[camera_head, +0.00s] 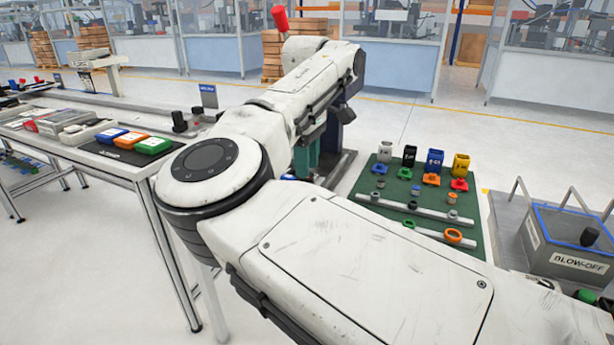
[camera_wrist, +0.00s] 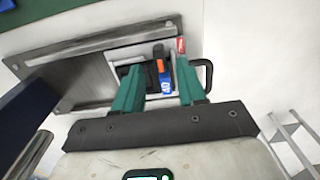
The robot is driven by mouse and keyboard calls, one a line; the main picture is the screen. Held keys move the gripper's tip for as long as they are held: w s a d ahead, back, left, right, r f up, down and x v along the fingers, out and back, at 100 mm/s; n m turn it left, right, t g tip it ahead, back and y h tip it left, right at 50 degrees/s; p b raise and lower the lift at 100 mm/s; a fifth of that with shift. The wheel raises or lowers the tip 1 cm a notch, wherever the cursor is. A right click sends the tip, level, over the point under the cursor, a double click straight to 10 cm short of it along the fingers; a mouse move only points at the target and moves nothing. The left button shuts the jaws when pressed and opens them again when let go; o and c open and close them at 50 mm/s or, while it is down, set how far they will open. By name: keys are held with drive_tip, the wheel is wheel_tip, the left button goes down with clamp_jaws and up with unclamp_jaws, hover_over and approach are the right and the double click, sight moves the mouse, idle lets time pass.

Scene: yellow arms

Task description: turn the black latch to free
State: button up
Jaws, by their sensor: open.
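My gripper (camera_wrist: 160,72) has two green fingers, spread apart with a gap between them. They point at a small light-grey fixture (camera_wrist: 115,56) on a grey metal plate in the wrist view. A black part, possibly the latch (camera_wrist: 158,51), stands between the fingertips, with an orange piece and a blue marked piece beside it. I cannot tell whether the fingers touch it or which way it is turned. In the head view my gripper's green fingers (camera_head: 306,155) show partly behind my arm, which hides the fixture.
A black loop handle (camera_wrist: 207,75) and a red label (camera_wrist: 181,45) are by the fixture. A dark blue post (camera_wrist: 28,110) stands at left. A green mat (camera_head: 385,190) with coloured parts and a blow-off box (camera_head: 575,262) lie to the right. A bench with trays (camera_head: 112,136) is at left.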

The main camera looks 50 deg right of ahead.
drive_tip(key=shift+f, duration=1.7)
drive_tip(key=shift+c, duration=0.4)
clamp_jaws()
